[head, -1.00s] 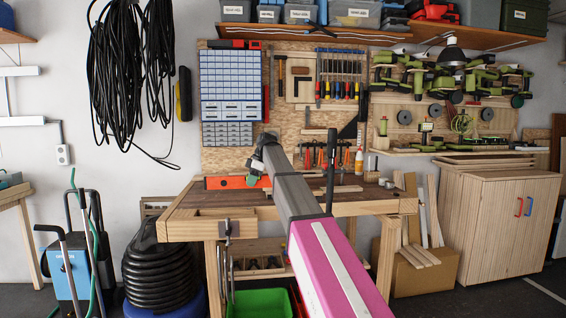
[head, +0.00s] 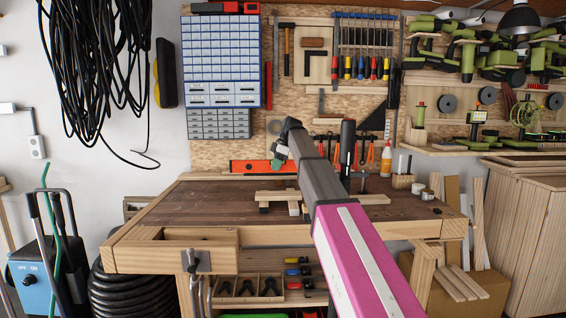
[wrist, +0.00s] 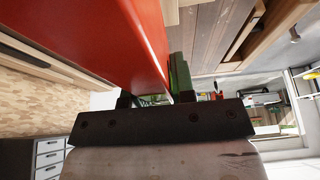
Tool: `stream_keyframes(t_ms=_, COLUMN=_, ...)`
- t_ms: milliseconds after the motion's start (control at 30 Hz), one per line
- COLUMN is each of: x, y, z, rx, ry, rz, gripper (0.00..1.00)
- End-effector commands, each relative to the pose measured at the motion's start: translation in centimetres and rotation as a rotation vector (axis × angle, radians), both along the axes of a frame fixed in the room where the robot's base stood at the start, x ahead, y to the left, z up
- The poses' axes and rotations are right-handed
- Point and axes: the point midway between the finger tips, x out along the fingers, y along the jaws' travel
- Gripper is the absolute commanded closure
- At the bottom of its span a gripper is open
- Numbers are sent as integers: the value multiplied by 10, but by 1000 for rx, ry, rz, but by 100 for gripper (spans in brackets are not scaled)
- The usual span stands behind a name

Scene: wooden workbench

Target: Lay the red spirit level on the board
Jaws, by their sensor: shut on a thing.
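The red spirit level (head: 252,166) is a long orange-red bar with dark round marks, held level near the back of the workbench in the head view. My gripper (head: 281,160) is shut on it; the arm hides part of its right side. In the wrist view the level (wrist: 100,35) is a large red surface running into the jaws (wrist: 155,98), with a green part of the gripper beside it. The pale wooden board (head: 272,196) lies on the bench top, in front of and below the level, partly hidden by my arm.
The dark workbench top (head: 190,200) is clear at left. A glue bottle (head: 386,160) and small containers (head: 421,193) stand at the right. Behind hangs a tool wall with a blue drawer cabinet (head: 221,90), screwdrivers and red-handled pliers.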

Motion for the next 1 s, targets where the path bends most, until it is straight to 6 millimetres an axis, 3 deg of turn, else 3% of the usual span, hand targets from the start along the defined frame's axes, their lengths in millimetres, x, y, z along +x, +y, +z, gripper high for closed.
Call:
stream_keyframes(t_ms=267, x=0, y=0, z=-6, rx=0, ry=1, rz=0, gripper=100)
stream_keyframes(t_ms=733, x=-1, y=0, z=-43, rx=0, ry=1, rz=0, gripper=100)
stream_keyframes(t_ms=1000, x=0, y=0, z=-50, rx=0, ry=0, rz=1, gripper=100)
